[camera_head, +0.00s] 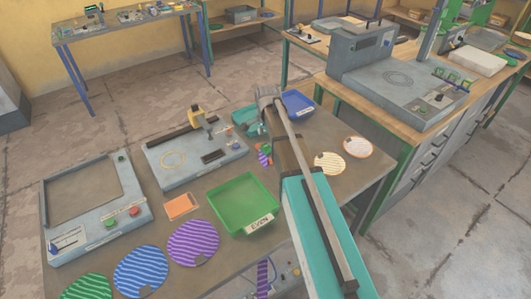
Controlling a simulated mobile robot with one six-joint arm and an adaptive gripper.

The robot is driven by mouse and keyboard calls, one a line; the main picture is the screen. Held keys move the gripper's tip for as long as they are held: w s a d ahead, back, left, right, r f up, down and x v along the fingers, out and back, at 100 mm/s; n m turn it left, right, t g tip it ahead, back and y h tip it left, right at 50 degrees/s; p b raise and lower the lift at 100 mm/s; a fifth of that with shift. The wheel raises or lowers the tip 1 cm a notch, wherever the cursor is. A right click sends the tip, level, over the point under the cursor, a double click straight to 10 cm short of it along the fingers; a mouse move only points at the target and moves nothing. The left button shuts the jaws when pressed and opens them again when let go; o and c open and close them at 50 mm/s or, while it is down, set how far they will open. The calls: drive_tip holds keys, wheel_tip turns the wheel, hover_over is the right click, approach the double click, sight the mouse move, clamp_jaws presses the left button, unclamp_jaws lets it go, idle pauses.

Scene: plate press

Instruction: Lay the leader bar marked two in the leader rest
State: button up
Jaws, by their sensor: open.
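My arm crosses the picture from the lower right, and its wrist end with my gripper (268,98) is over the far right part of the near table. The gripper is open; its fingers are small and partly hidden by the arm, and nothing shows held. I cannot pick out the leader bar marked two; no such mark is readable. I cannot tell which part is the leader rest. A grey fixture (175,172) carries dark bars and a yellow clamp-like part. Small coloured pieces (264,155) lie partly hidden beside my arm.
A green tray (242,226) with a label stands by the near edge. Striped purple (193,240), blue (140,268) and green discs lie left of it. A grey framed panel with buttons (122,218) stands at left. A blue tray (300,96) is behind the arm. A workbench holds a grey machine (385,98).

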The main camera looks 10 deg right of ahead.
sight(266, 146)
drive_tip(key=shift+f, duration=0.1)
drive_tip(key=f+b, duration=0.3)
drive_tip(key=shift+w+a+f, duration=0.1)
drive_tip(key=shift+a+f, duration=0.05)
drive_tip(key=shift+a, duration=0.1)
drive_tip(key=shift+f+b, duration=0.9)
drive_tip(key=shift+b, duration=0.25)
drive_tip(key=shift+d, duration=0.1)
clamp_jaws()
